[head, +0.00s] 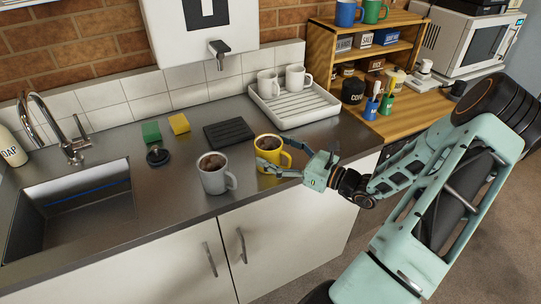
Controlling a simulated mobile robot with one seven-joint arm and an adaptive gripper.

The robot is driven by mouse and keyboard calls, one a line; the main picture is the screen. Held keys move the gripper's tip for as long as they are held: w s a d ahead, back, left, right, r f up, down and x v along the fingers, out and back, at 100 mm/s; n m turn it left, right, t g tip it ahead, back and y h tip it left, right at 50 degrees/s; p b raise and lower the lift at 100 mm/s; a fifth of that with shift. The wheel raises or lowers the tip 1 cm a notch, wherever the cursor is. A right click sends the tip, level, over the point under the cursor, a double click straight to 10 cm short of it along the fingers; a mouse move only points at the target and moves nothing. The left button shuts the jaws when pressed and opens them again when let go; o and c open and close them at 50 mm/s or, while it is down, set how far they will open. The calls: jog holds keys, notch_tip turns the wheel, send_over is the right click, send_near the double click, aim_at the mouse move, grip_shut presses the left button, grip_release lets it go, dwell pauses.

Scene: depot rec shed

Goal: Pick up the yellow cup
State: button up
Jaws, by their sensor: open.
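The yellow cup (267,152) stands upright on the metal counter near its front edge, with dark brown contents inside. Its handle points right, toward my gripper. My gripper (273,160) is open and low at the cup's right side. One finger reaches across the front of the cup and the other is behind, near the handle. I cannot tell whether the fingers touch the cup.
A grey mug (214,181) with dark contents stands just left of the yellow cup. A black ribbed mat (229,133) and a white drying rack (301,108) with two white mugs lie behind. The sink (72,203) is at left. A wooden shelf (409,21) stands at right.

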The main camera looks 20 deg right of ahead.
jog(key=shift+x, duration=0.8)
jog(key=shift+c, duration=0.4)
jog(key=c, duration=1.5)
jog(key=shift+d+r, duration=0.1)
jog(key=shift+r, duration=0.05)
